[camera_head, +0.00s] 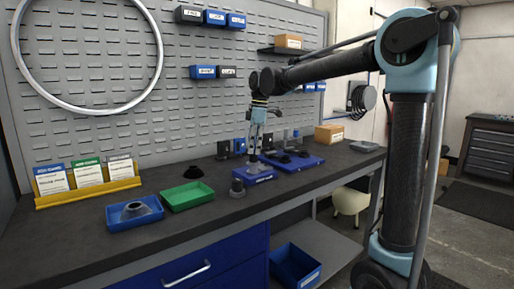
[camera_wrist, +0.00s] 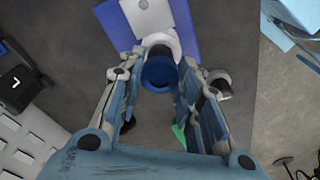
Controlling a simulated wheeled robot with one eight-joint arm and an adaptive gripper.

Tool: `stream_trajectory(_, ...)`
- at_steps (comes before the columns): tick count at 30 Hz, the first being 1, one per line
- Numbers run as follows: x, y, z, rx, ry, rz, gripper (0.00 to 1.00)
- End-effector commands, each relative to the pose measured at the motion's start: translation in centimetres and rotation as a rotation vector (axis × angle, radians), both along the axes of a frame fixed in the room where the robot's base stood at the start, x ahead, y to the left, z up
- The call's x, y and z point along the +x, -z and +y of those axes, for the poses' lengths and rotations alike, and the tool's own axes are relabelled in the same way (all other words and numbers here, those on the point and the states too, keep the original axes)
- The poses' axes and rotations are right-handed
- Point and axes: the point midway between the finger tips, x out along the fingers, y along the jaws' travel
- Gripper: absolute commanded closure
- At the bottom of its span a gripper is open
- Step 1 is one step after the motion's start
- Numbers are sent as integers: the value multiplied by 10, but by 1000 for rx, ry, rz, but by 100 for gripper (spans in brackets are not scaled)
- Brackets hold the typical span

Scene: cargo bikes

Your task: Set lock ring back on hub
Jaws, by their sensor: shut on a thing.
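My gripper (camera_wrist: 162,66) is shut on a round blue ring with a dark centre, which I take to be the lock ring (camera_wrist: 158,75). In the wrist view a pale round part, possibly the hub (camera_wrist: 160,41), shows just beyond the ring, on a blue base (camera_wrist: 184,20). I cannot tell whether the ring touches that part. In the head view my gripper (camera_head: 254,153) points down over a small blue stand (camera_head: 253,176); the ring is too small to make out there.
Left of the stand are a dark cylinder (camera_head: 237,187), a green tray (camera_head: 187,196), a black cone-shaped part (camera_head: 192,173) and a blue tray (camera_head: 151,218) holding a grey flared part (camera_head: 134,210). A blue mat (camera_head: 312,161) with dark parts lies right. The bench front is clear.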

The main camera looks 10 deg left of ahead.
Motion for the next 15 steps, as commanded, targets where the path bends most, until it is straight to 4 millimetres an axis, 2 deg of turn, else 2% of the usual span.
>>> stream_trajectory(12,0,2,0,0,0,0,84)
stream_trajectory(13,0,2,0,0,0,0,61)
stream_trajectory(15,0,2,0,0,0,0,45)
